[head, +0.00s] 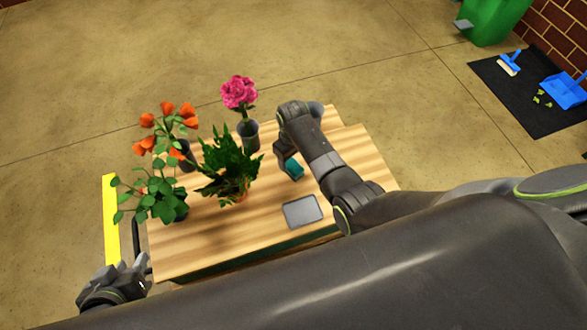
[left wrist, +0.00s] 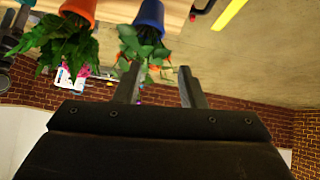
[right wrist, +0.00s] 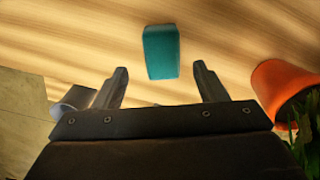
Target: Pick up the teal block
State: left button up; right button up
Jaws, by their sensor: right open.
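The teal block (head: 294,169) lies on the wooden table (head: 215,250), right of the leafy green plant. In the right wrist view the block (right wrist: 161,50) shows ahead of the fingertips, centred in the gap, with its near end just between the tips and no finger touching it. My right gripper (head: 284,150) points down beside the block and is open and empty; its fingers (right wrist: 163,72) are apart. My left gripper (head: 125,270) is off the table's left front corner. Its fingers (left wrist: 158,75) are apart with nothing between them.
A leafy plant (head: 230,172), an orange-flowered plant (head: 160,190) and a pink flower (head: 239,92) in a dark vase stand on the left half. The plant's orange pot (right wrist: 280,88) is right of my right fingers. A grey plate (head: 302,211) lies near the front edge.

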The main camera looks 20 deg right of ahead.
aim_at(294, 166)
jog(key=shift+s+f+b, duration=0.25)
jog(key=shift+f+b, duration=0.35)
jog(key=shift+f, duration=0.6)
notch_tip(294, 166, down, 2)
jog(key=shift+f+b, duration=0.1)
jog(key=shift+b, duration=0.55)
pick_arm(q)
jog(key=w+a+r+t+y, duration=0.1)
jog(key=w+r+t, duration=0.2)
jog(key=r+t, duration=0.3)
jog(key=w+r+m+t, duration=0.1)
jog(key=w+r+t, duration=0.3)
jog(key=r, duration=0.7)
jog(key=shift+w+a+t+y, duration=0.2)
jog(key=shift+a+t+y, duration=0.2)
jog(key=shift+t, duration=0.5)
pick_arm(e)
jog(key=shift+f, duration=0.15)
jog(key=c, duration=1.1)
jog(key=shift+c, duration=0.2)
